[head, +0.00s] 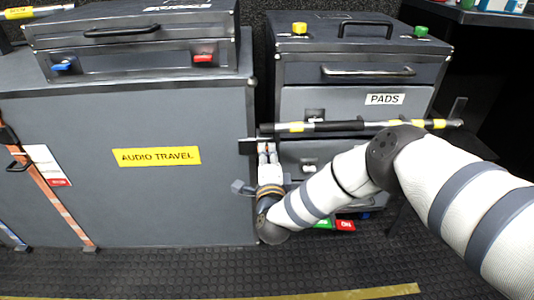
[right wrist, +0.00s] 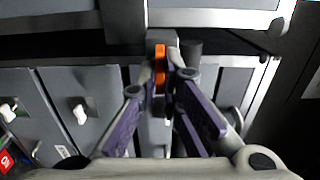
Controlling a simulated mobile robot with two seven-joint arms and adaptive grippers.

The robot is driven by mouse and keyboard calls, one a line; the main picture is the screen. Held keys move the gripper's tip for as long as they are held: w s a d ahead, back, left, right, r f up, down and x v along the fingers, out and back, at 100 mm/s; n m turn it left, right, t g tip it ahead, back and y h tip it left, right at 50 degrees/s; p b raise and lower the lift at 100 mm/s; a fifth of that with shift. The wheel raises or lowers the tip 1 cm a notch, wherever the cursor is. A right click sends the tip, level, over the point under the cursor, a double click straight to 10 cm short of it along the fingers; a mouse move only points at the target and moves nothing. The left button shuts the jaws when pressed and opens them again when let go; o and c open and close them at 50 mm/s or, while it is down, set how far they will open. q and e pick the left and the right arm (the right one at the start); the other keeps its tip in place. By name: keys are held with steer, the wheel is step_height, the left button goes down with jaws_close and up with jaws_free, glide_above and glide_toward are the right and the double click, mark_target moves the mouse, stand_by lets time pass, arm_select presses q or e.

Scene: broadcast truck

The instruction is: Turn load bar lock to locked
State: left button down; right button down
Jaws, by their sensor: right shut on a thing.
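The load bar (head: 345,126), black with yellow bands, runs level across the front of the grey case labelled PADS (head: 384,99). Its left end meets a dark bracket by the edge of the AUDIO TRAVEL case. My right gripper (head: 267,152) is at that left end, just below the bar. In the right wrist view an orange piece (right wrist: 160,66), which looks like the lock's lever, stands upright between the fingertips of my right gripper (right wrist: 162,82). The gripper is shut on it. The fingers and bracket hide much of the lock. My left gripper is not in view.
The large AUDIO TRAVEL case (head: 120,195) stands close to the left of my right gripper. A smaller case (head: 140,40) with blue and red latches lies on top of it. Green and red tags (head: 345,225) sit low behind my right arm. The front floor is clear.

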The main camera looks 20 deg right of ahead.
steer(key=shift+w+d+r, duration=0.15)
steer(key=shift+d+r, duration=0.05)
steer(key=shift+r, duration=0.1)
steer(key=c, duration=1.8)
jaws_free()
steer(key=shift+o, duration=0.2)
steer(key=shift+f, duration=0.15)
steer(key=v, duration=1.2)
steer(key=shift+a, duration=0.1)
